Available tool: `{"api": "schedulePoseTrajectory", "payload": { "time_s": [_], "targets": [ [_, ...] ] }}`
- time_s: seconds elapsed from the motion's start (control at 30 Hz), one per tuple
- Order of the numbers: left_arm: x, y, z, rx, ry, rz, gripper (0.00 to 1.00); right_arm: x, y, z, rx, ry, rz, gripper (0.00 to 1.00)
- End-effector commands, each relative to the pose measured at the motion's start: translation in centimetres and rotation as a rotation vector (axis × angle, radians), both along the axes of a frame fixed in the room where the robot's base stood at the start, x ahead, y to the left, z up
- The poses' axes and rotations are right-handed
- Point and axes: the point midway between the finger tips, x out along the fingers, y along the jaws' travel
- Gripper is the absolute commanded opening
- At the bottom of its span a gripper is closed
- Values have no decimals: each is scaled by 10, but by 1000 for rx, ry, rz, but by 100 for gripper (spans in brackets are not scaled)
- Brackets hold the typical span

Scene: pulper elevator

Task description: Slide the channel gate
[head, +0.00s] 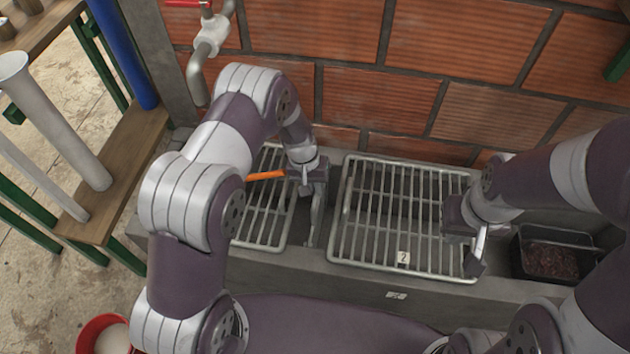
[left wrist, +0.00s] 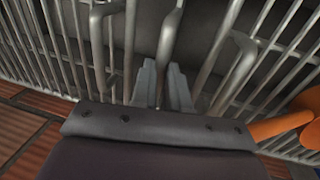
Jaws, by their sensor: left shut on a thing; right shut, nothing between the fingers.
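My left gripper (head: 315,222) reaches down into the gap between two metal grates over the concrete channel. In the left wrist view, its fingers (left wrist: 162,85) are closed around a bent grey metal bar (left wrist: 169,32), which appears to be the channel gate's handle. The gate's plate is not clearly visible, so I cannot tell its position along the channel. My right gripper (head: 476,255) is shut and empty over the right end of the larger grate (head: 385,262).
The smaller grate (head: 262,243) lies left of the gap. An orange handle (head: 266,175) is beside my left gripper. A black tray (head: 530,272) of dark red material sits at the right. A brick wall (head: 450,50) rises behind; a valve pipe (head: 208,45) is at upper left.

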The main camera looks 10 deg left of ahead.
Motion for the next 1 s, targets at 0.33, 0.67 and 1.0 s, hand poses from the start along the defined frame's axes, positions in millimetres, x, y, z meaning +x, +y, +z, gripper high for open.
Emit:
{"api": "schedulePoseTrajectory", "payload": {
  "time_s": [0.33,0.67,1.0],
  "targets": [
    [-2,0,-5,1,3,0,0,0,0,-2,0,-1,0,0],
    [-1,0,-4,1,1,0,40,0,0,-2,0,-1,0,0],
    [1,12,61,0,-4,2,40,0,0,18,0,-1,0,0]
  ]
}}
